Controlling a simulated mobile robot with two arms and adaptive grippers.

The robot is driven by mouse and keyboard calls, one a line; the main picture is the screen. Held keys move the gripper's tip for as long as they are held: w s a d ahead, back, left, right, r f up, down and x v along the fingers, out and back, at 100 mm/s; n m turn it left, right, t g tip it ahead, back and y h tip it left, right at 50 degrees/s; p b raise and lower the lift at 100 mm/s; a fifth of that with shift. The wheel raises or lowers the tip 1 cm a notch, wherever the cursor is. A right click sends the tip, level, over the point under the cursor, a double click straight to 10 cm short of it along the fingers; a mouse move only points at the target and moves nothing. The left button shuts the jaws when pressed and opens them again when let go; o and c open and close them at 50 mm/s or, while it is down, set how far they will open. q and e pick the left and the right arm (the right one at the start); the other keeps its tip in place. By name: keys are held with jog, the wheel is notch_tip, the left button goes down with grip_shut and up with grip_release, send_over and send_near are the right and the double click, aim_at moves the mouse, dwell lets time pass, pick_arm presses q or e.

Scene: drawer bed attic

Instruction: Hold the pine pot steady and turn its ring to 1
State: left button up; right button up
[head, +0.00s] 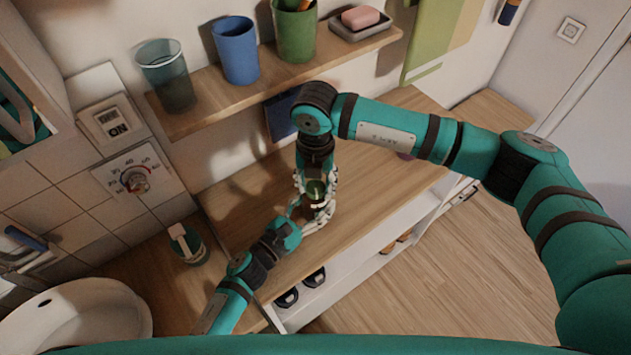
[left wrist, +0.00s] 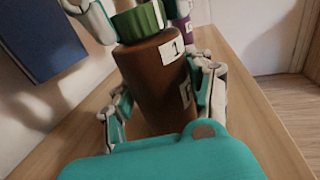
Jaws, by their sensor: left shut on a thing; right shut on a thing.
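The pine pot stands on the wooden counter; the left wrist view shows its brown body (left wrist: 148,85) and green ring (left wrist: 138,22) on top. A white label marked 1 (left wrist: 171,48) is on the body just below the ring; a second label sits lower right, its mark unclear. My left gripper (left wrist: 163,105) is shut around the lower body, one finger each side. My right gripper (head: 317,190) comes down from above and is shut on the green ring; its fingers also show at the top of the left wrist view. In the head view the grippers mostly hide the pot.
A purple pot (left wrist: 183,28) with a label stands close behind. A dark blue panel (left wrist: 38,40) is by the wall. A shelf (head: 215,107) with cups and a soap dish runs above the counter (head: 245,205). A soap bottle (head: 187,244) and basin (head: 85,310) are at left.

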aim_at(316, 186)
jog(key=shift+w, duration=0.15)
jog(key=o, duration=1.2)
jog(key=shift+r, duration=0.15)
notch_tip(316, 186, up, 12)
jog(key=shift+f, duration=0.1)
pick_arm(q)
jog(key=o, duration=1.3)
jog(key=shift+o, duration=0.2)
